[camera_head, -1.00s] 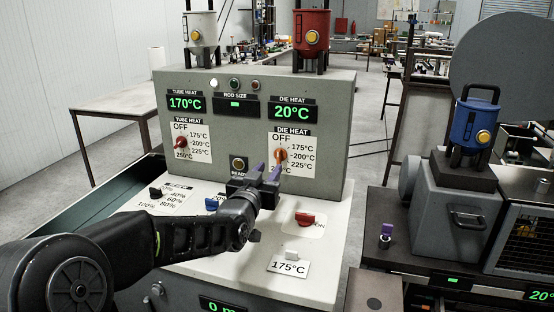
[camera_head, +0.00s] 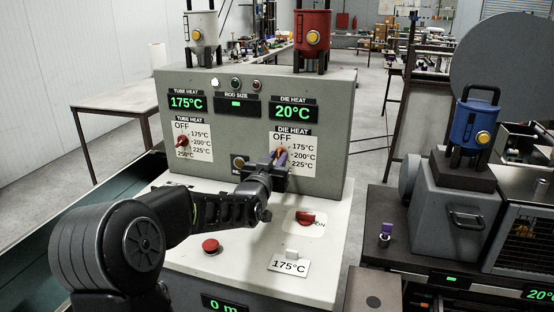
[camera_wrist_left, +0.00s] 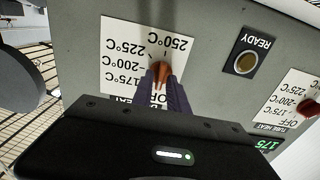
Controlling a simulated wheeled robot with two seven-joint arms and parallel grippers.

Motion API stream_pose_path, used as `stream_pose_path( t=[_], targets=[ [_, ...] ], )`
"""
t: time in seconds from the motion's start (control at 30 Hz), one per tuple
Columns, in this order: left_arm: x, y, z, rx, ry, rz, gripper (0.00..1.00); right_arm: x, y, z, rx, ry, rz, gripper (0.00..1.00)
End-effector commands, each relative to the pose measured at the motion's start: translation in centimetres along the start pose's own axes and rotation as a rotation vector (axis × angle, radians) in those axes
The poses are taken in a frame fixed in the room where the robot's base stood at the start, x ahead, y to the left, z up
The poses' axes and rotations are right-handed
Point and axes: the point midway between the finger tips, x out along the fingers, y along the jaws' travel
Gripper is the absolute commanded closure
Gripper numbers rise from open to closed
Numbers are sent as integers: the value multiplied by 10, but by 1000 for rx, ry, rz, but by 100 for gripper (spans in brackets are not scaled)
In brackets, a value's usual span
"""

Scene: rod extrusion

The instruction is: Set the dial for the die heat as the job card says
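The orange die heat dial (camera_head: 280,152) sits on a white scale plate (camera_head: 300,158) marked OFF, 175, 200 and 225°C; the left wrist view also shows 250°C. My left gripper (camera_wrist_left: 162,90) has its purple fingers on both sides of the dial (camera_wrist_left: 160,72) and looks shut on it. The fingers partly hide the dial, so its exact setting is hard to read. The die heat display (camera_head: 293,112) reads 20°C. A card (camera_head: 289,267) reading 175°C lies on the sloping panel. My right gripper is not in view.
The red tube heat dial (camera_head: 182,142) is to the left; its display (camera_head: 187,102) reads 175°C. A READY button (camera_head: 239,163) sits between the plates. A red switch (camera_head: 306,218) and a red push button (camera_head: 210,246) are on the panel below my arm.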

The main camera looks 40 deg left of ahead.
Motion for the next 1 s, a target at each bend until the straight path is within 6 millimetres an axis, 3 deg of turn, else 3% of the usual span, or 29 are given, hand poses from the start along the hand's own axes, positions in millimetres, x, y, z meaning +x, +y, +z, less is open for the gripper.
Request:
stream_pose_path(
  t=[0.23, 1.0],
  targets=[
    [0, 0, 0, 0, 0, 0, 100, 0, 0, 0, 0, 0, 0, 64],
    [0, 0, 2, 58, 0, 0, 100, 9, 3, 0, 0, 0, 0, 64]
  ],
)
